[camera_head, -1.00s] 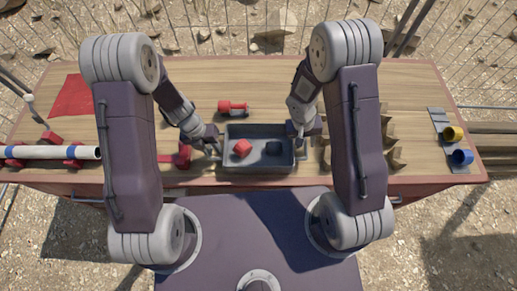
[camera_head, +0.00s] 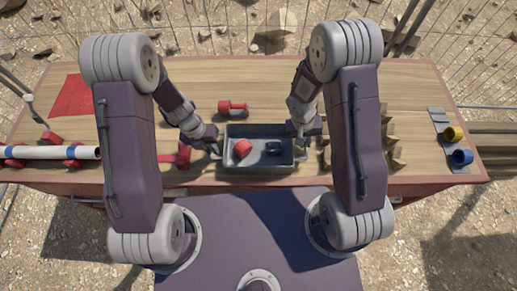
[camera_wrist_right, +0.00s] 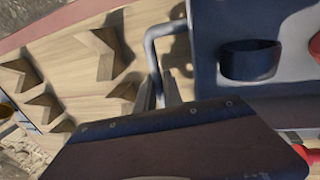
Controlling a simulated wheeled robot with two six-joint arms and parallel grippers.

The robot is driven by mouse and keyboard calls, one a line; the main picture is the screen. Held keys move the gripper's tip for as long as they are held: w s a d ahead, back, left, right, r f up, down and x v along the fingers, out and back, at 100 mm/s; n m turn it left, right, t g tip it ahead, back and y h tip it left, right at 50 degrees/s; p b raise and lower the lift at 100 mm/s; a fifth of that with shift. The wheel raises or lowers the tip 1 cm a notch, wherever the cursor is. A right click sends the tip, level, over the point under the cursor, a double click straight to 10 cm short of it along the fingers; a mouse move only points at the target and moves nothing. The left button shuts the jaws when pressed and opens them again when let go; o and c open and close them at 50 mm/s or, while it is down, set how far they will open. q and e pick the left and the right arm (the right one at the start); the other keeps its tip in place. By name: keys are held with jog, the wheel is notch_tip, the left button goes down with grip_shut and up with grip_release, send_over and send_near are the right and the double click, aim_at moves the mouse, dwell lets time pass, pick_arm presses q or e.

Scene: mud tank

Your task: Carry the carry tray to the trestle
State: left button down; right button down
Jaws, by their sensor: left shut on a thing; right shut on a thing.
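The grey carry tray (camera_head: 259,168) is at the front middle of the wooden table in the head view, holding a red piece (camera_head: 243,148) and a dark blue piece (camera_head: 274,148). My left gripper (camera_head: 217,150) is shut on the tray's left handle. My right gripper (camera_head: 300,145) is shut on its right handle. In the right wrist view, the bent handle (camera_wrist_right: 152,50) runs down between the fingers of my right gripper (camera_wrist_right: 158,92), and the tray (camera_wrist_right: 212,50) is beside it. I cannot tell whether the tray touches the table. I cannot pick out the trestle with certainty.
Several angular wooden blocks (camera_head: 393,158) stand right of the tray, partly behind my right arm. A red tool (camera_head: 233,106) lies behind the tray. A white pipe on red supports (camera_head: 50,153) is at left. Yellow (camera_head: 453,133) and blue (camera_head: 462,157) rings are at right. A red sheet (camera_head: 72,97) lies back left.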

pick_arm(q)
jog(key=shift+r, duration=0.15)
pick_arm(e)
jog(key=shift+r, duration=0.1)
dwell(0.6)
